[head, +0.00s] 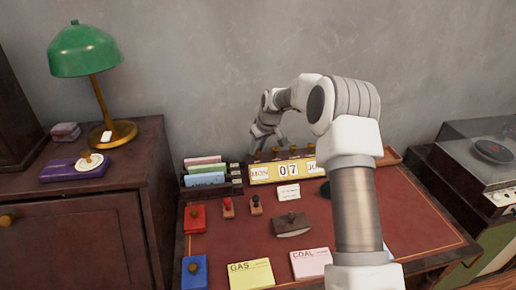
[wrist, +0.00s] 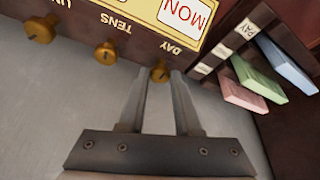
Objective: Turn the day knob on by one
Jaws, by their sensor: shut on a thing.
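The calendar (head: 270,182) is a yellow-fronted block on the desk reading MON, 07 and a partly hidden month starting JU. It appears upside down in the wrist view (wrist: 140,14), with brass knobs along its edge. The day knob (wrist: 160,73) is the one beside the DAY label. My gripper (wrist: 159,80) has its two fingertips on either side of this knob and is shut on it. In the head view my gripper (head: 259,143) comes down behind the calendar's left end, and the hold itself is too small to see.
A card rack (head: 237,188) with coloured cards stands close to the calendar's left. Stamps, a red box (head: 195,218), a blotter (head: 292,225) and GAS (head: 251,275) and COAL (head: 311,264) pads lie on the desk. My arm hides the calendar's right end.

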